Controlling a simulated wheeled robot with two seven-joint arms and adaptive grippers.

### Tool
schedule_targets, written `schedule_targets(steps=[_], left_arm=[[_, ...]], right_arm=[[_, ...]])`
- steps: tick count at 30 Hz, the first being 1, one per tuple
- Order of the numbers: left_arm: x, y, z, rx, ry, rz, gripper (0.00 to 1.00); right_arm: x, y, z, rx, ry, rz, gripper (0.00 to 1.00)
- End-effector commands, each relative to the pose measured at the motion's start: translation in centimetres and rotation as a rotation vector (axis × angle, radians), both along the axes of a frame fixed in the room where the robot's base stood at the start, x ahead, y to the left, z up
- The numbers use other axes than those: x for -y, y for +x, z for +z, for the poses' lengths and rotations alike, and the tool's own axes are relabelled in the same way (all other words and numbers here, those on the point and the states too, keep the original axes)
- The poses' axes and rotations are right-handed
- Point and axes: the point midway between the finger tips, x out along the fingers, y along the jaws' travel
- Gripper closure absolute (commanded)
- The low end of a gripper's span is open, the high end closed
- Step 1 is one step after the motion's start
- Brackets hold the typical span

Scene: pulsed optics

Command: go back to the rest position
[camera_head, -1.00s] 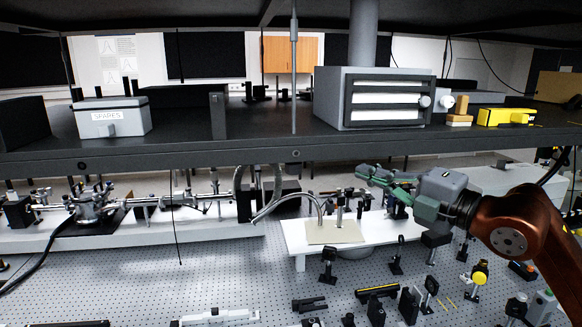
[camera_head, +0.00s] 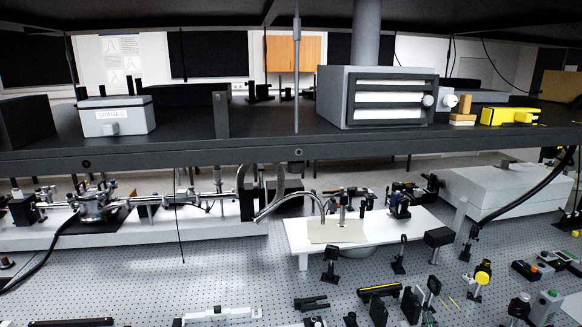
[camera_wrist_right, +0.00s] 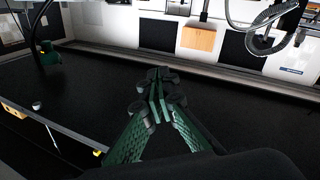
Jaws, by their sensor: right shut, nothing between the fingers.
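My right gripper (camera_wrist_right: 158,82) shows in the right wrist view. Its dark green fingers come together at the black tips with nothing between them. It is in front of a broad black surface (camera_wrist_right: 85,90) and apparently touches nothing. Neither of my grippers shows in the head view now. I cannot make out my left gripper for sure in any view.
The head view shows a black shelf (camera_head: 250,144) with a SPARES box (camera_head: 116,116) and a grey instrument (camera_head: 335,98). Below, optics stand on a perforated table (camera_head: 230,275) around a white platform (camera_head: 385,238). A dark green thing (camera_wrist_right: 49,57) in the wrist view is unclear.

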Motion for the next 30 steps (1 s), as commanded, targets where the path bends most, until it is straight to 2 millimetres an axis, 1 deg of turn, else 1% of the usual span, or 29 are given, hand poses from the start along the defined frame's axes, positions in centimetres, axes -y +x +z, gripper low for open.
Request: schedule_targets(steps=[1,2,3,5,6,8,9,11,12,15,17,18,24,27,30], left_arm=[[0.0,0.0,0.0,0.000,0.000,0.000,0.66],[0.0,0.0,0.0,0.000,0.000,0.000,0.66],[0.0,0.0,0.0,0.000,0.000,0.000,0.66],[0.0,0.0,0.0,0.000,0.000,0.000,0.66],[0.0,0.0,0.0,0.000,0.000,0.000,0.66],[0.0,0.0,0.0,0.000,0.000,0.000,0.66],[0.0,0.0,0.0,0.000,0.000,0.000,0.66],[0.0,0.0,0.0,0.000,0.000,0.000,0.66],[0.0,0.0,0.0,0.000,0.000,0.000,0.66],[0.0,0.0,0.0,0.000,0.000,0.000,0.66],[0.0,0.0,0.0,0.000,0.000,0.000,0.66],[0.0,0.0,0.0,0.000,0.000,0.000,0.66],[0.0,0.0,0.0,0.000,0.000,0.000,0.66],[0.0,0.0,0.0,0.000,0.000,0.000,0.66],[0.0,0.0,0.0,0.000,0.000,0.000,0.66]], right_arm=[[1.1,-1.4,-3.6,-0.087,0.034,-0.036,1.00],[1.6,-2.2,-5.6,-0.138,0.052,-0.055,1.00],[2.2,-3.3,-8.2,-0.206,0.072,-0.078,1.00],[2.9,-5.4,-12.0,-0.310,0.099,-0.109,1.00],[3.2,-6.9,-14.6,-0.381,0.118,-0.126,1.00],[3.5,-9.4,-18.1,-0.486,0.145,-0.147,1.00],[3.5,-11.2,-20.4,-0.557,0.163,-0.158,1.00],[3.4,-14.1,-23.6,-0.664,0.189,-0.169,1.00],[3.2,-16.1,-25.5,-0.729,0.205,-0.172,1.00],[2.5,-20.3,-29.0,-0.868,0.237,-0.173,1.00],[2.0,-22.5,-30.6,-0.936,0.253,-0.170,1.00],[1.7,-23.9,-31.5,-0.978,0.264,-0.166,1.00],[0.0,-29.8,-34.7,-1.147,0.308,-0.141,1.00],[-1.0,-32.5,-35.8,-1.222,0.329,-0.123,1.00],[-1.9,-34.7,-37.0,-1.288,0.347,-0.103,1.00]])
